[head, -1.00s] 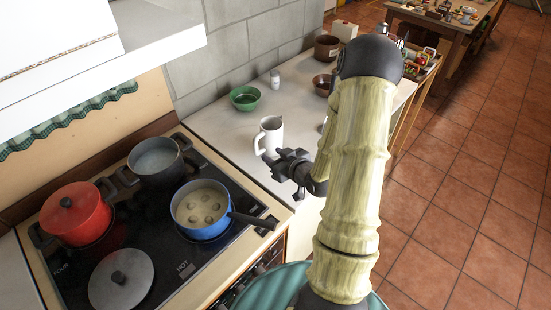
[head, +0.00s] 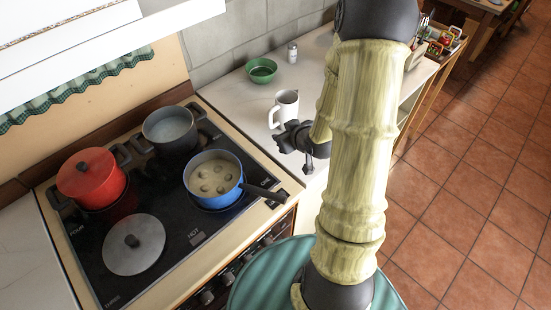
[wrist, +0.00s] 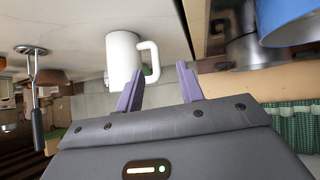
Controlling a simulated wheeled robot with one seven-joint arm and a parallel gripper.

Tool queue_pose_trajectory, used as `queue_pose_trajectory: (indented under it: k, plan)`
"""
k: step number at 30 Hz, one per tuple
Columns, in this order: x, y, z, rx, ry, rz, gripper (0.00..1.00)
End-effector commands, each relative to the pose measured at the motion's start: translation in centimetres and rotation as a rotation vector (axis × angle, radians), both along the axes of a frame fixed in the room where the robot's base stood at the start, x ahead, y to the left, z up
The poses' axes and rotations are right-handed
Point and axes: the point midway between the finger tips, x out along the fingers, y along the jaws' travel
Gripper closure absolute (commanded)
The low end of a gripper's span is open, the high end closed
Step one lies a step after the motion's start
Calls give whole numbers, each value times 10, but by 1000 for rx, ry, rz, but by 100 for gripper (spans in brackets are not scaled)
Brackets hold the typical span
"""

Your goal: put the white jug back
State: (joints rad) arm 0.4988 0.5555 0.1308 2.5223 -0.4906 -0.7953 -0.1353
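The white jug (head: 288,102) stands upright on the pale counter (head: 238,90), to the right of the stove, its handle on the left side in the head view. My gripper (head: 284,141) is just in front of the jug, low over the counter near the stove's corner. In the wrist view, which is upside down, the jug (wrist: 122,62) is just beyond the purple fingertips (wrist: 160,78), its handle facing the space between them. The fingers are spread and hold nothing. My arm hides part of the counter to the right of the jug.
A blue pot (head: 214,194) with a long dark handle is on the stove close to my gripper. A grey pot (head: 170,131), red pot (head: 92,182) and loose lid (head: 134,245) are further left. A green bowl (head: 262,69) and small shaker (head: 292,54) stand behind the jug.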

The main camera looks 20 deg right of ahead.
Motion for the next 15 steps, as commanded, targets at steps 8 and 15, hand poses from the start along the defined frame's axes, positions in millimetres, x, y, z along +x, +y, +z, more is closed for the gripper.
queue_pose_trajectory:
  k: [8,15]
  plan:
    - [-41,30,30,-72,286,-88,62]
    - [-101,68,60,-38,516,-171,62]
